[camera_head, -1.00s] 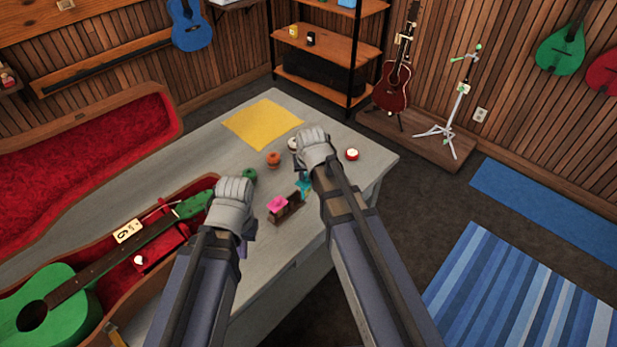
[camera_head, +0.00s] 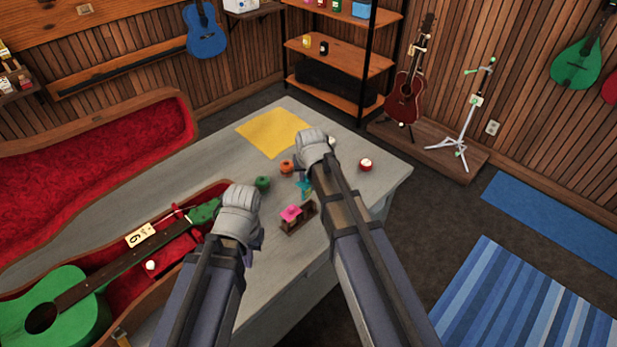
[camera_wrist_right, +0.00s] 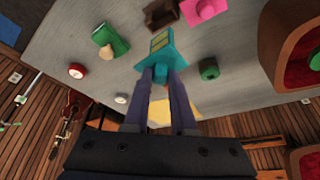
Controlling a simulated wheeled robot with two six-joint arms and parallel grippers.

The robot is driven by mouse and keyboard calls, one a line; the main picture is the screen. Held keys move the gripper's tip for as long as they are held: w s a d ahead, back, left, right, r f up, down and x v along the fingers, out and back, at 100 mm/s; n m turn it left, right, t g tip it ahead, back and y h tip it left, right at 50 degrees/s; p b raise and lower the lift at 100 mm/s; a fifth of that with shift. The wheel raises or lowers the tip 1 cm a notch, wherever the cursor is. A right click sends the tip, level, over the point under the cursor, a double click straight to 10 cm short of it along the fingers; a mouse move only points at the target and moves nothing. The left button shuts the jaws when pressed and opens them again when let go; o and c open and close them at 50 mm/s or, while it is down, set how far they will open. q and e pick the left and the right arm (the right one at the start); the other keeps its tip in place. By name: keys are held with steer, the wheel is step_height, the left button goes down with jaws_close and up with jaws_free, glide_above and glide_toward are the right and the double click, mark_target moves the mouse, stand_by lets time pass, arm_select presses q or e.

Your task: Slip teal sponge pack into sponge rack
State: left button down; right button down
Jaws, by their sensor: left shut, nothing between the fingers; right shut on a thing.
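The teal sponge pack (camera_wrist_right: 161,52) is held between the fingertips of my right gripper (camera_wrist_right: 163,82), shut on it. In the head view the pack (camera_head: 304,188) shows above the rack, partly covered by my right arm. The sponge rack (camera_head: 300,219) is a small dark brown holder on the grey table, with a pink sponge pack (camera_head: 290,212) at its left part.
A yellow cloth (camera_head: 273,132) lies at the back. An open case (camera_head: 120,275) holding a green ukulele (camera_head: 55,310) is at left.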

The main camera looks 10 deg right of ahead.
mark_target(307, 193)
steer(key=shift+d+f+b, duration=0.15)
steer(key=shift+f+b, duration=0.4)
steer(key=shift+f, duration=0.3)
step_height(307, 193, down, 3)
steer(key=b, duration=0.2)
steer(key=shift+r+b, duration=0.1)
steer(key=shift+b, duration=0.25)
steer(key=shift+f+b, duration=1.65)
steer(key=shift+b, duration=0.05)
steer(key=c, duration=0.7)
jaws_free()
steer(key=shift+o, duration=0.2)
steer(key=shift+s+r, duration=0.1)
steer(key=p+v, duration=0.7)
steer(key=shift+s+r, duration=0.15)
steer(key=shift+r, duration=0.25)
steer(key=shift+f, duration=0.1)
